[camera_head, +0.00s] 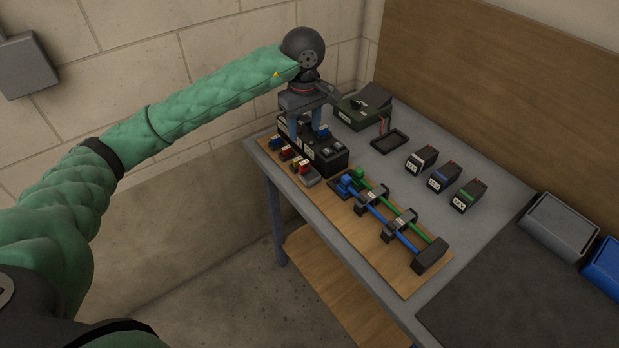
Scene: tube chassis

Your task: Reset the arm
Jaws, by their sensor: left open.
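My left arm, in a green padded sleeve, reaches in from the left in the head view. My left gripper (306,128) points down over the black block (325,158) at the table's far left corner, with its fingers apart. A small blue part (322,131) shows by the fingers; I cannot tell whether they touch it. My right gripper is out of view.
A wooden board (370,246) on the grey table (480,238) carries blue and green tubes (405,239) in black holders. Several small labelled boxes (444,177), a black tray (389,141) and a dark green case (363,108) stand behind. Grey (558,226) and blue (605,268) bins sit right.

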